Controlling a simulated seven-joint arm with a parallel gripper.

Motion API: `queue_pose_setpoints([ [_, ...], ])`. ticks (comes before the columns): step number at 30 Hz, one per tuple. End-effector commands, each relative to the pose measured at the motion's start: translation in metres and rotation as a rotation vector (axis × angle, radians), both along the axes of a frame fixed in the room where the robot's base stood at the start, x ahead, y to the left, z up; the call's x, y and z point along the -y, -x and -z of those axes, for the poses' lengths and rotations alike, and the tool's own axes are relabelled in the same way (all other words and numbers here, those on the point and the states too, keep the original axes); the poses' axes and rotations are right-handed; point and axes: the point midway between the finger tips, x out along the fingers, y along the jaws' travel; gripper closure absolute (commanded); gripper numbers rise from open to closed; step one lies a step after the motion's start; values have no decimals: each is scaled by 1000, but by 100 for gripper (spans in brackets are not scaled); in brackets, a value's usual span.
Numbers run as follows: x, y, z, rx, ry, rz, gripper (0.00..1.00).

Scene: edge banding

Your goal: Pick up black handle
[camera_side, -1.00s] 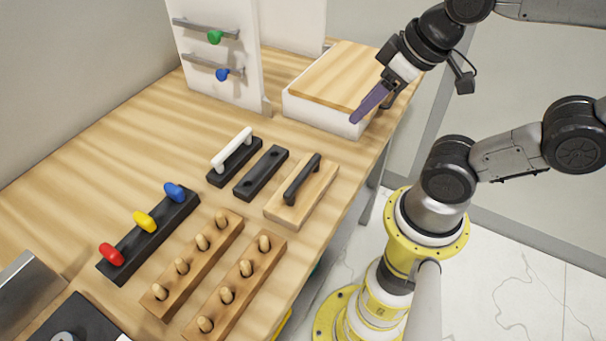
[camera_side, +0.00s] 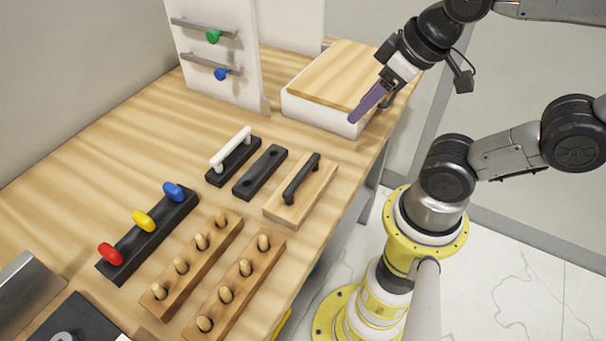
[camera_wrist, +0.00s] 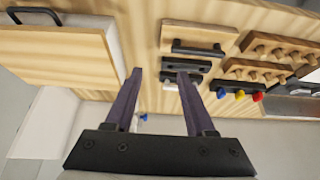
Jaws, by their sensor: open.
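The black handle (camera_side: 302,180) is a bar on a flat light-wood block (camera_side: 294,209) near the table's front edge. In the wrist view the black handle (camera_wrist: 198,50) lies to the right of and above my right fingertip. My gripper (camera_side: 353,119) has purple fingers. It hangs in the air beside the wood-topped white box, well apart from the black handle. In the wrist view the two fingers of my gripper (camera_wrist: 160,74) are spread with nothing between them.
An empty black base (camera_side: 260,173) and a white handle (camera_side: 232,148) on a black base lie left of the black handle. Pegged wood blocks (camera_side: 192,265) and a rack of coloured knobs (camera_side: 148,236) stand nearer. The wood-topped white box (camera_side: 318,113) and upright panel (camera_side: 215,75) stand behind.

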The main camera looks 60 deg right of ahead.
Motion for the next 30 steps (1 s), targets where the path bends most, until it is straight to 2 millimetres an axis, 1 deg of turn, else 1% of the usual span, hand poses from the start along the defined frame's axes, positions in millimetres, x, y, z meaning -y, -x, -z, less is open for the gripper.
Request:
queue_pose_setpoints([
  [5, 0, 0, 0, -1, -13, 24, 45],
  [8, 0, 3, 1, -13, -60, 114, 45],
  [11, 0, 4, -3, -25, -145, 279, 45],
  [14, 0, 3, -11, -51, -244, 484, 45],
  [19, -6, -7, -23, -123, -389, 823, 45],
  [26, -24, -30, -36, -239, -505, 1273, 45],
  [30, -42, -51, -39, -304, -504, 1512, 45],
])
